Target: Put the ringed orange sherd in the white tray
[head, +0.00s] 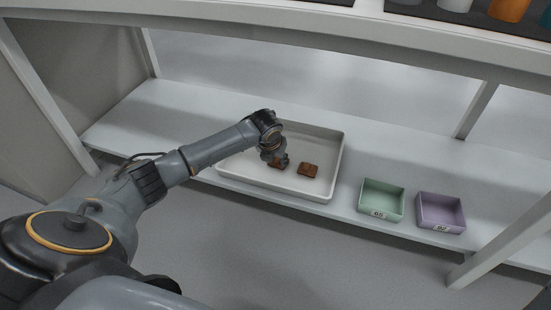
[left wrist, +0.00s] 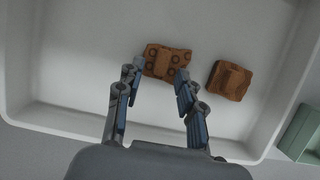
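The ringed orange sherd (left wrist: 166,61), brown-orange with dark rings on its face, lies in the white tray (head: 335,160). In the head view it is partly hidden under my left gripper (head: 276,159). In the left wrist view my left gripper (left wrist: 158,76) has its fingers apart, with the tips at the near side of the ringed sherd. I cannot tell whether they touch it. A second orange sherd (left wrist: 229,80), with no rings visible, lies to its right in the tray; it also shows in the head view (head: 308,169). My right gripper is not in view.
A green bin (head: 381,201) and a purple bin (head: 440,212) stand on the shelf right of the tray. Shelf posts and an upper shelf edge (head: 300,38) frame the space. The shelf behind the tray is clear.

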